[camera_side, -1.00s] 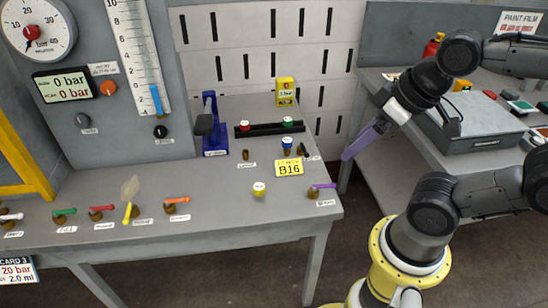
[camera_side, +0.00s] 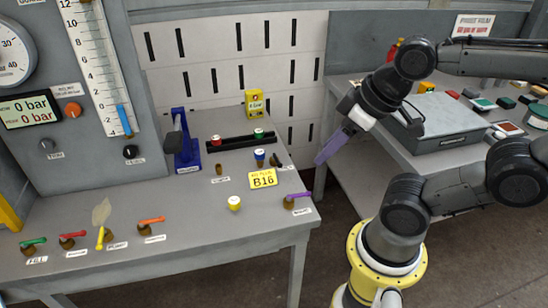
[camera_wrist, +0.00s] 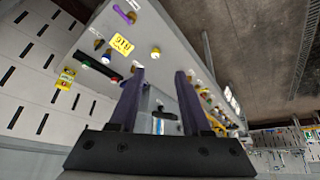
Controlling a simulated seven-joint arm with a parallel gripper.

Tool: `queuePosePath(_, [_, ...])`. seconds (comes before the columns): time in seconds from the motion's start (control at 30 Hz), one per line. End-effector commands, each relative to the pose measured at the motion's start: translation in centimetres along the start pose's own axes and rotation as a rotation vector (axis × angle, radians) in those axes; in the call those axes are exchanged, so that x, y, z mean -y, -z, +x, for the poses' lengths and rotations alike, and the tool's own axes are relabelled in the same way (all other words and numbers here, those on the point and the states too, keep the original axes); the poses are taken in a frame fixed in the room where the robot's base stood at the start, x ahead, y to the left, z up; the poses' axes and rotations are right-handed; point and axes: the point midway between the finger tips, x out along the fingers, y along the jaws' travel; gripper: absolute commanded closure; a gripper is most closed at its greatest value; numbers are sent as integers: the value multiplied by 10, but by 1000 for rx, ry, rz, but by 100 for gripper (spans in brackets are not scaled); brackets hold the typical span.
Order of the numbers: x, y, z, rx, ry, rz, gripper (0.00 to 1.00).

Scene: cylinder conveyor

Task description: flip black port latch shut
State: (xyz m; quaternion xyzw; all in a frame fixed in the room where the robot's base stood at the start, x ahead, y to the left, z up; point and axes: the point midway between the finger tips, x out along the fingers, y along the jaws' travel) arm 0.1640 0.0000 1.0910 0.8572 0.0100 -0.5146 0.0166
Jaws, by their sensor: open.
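The likely black port latch is a small dark piece (camera_side: 279,157) beside the blue-capped port (camera_side: 260,155), at the right end of the grey bench, behind the yellow B16 tag (camera_side: 262,179). It is too small to tell how far it is turned. In the wrist view, a dark spot (camera_wrist: 98,44) near the B16 tag (camera_wrist: 122,44) may be the same latch. My gripper (camera_side: 322,160) has purple fingers and hangs in the air right of the bench's right end, apart from the latch. In the wrist view the fingers (camera_wrist: 159,73) are spread, with nothing held between them.
A purple lever (camera_side: 298,195) sits at the bench's near right corner, with a pale yellow-capped port (camera_side: 234,203) left of it. A black rail (camera_side: 240,141) with red and green caps and a blue press (camera_side: 185,143) stand behind. A second bench (camera_side: 365,178) is at right.

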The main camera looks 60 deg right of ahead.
Motion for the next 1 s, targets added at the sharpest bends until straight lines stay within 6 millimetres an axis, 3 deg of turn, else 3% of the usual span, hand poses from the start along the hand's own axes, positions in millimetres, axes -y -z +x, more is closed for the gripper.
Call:
queuePosePath(0.03, [0, -1, 0, 4, -2, -31, 63])
queuePosePath(0.13, [-3, 10, -10, -18, -14, -133, 81])
queuePosePath(0.23, [-9, 36, -19, -21, -37, -265, 99])
queuePosePath(0.47, [-27, 97, -16, 58, -73, -490, 100])
queuePosePath(0.77, [-59, 166, 28, 212, -77, -700, 100])
queuePosePath(1.0, [-90, 203, 87, 343, -47, -813, 100])
